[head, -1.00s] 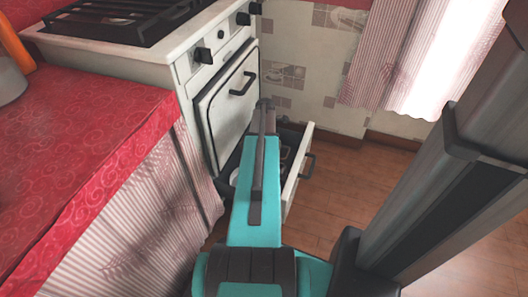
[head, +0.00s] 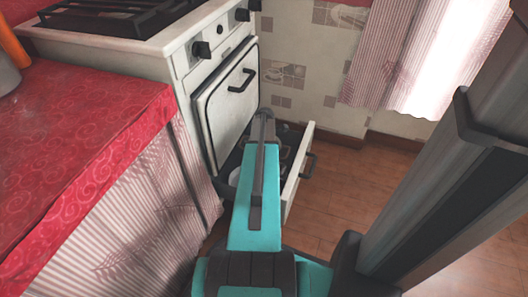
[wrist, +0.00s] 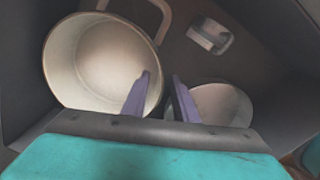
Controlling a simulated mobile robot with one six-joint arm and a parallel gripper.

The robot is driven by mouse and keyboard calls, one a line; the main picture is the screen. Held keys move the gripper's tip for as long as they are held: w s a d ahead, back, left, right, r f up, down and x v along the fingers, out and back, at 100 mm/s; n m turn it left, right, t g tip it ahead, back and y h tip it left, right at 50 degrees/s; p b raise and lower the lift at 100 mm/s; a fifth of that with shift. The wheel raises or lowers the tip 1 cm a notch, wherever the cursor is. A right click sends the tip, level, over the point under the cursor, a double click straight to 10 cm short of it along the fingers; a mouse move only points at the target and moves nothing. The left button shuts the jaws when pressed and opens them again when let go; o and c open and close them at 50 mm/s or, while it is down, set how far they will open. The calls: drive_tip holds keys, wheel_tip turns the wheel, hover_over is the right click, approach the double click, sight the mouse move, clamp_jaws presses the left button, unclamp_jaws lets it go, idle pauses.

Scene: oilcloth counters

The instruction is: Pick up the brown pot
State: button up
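A large round pot (wrist: 95,62) with a pale beige inside lies in the open drawer, at the left of the wrist view. Its outside is mostly hidden, so I cannot tell if it is brown. A smaller greyish round vessel (wrist: 222,103) lies to its right, partly behind a finger. My gripper (wrist: 160,76) is open, with one finger over the pot's mouth and the other just right of its rim. I cannot tell if either touches. In the head view my arm hides the fingertips and most of the drawer's contents.
The drawer (head: 299,172) is pulled out beneath the white stove (head: 222,95). A red-covered counter (head: 75,150) with a striped curtain stands left. Wooden floor (head: 345,190) is clear at right.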

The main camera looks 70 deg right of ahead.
clamp_jaws()
idle(1.4)
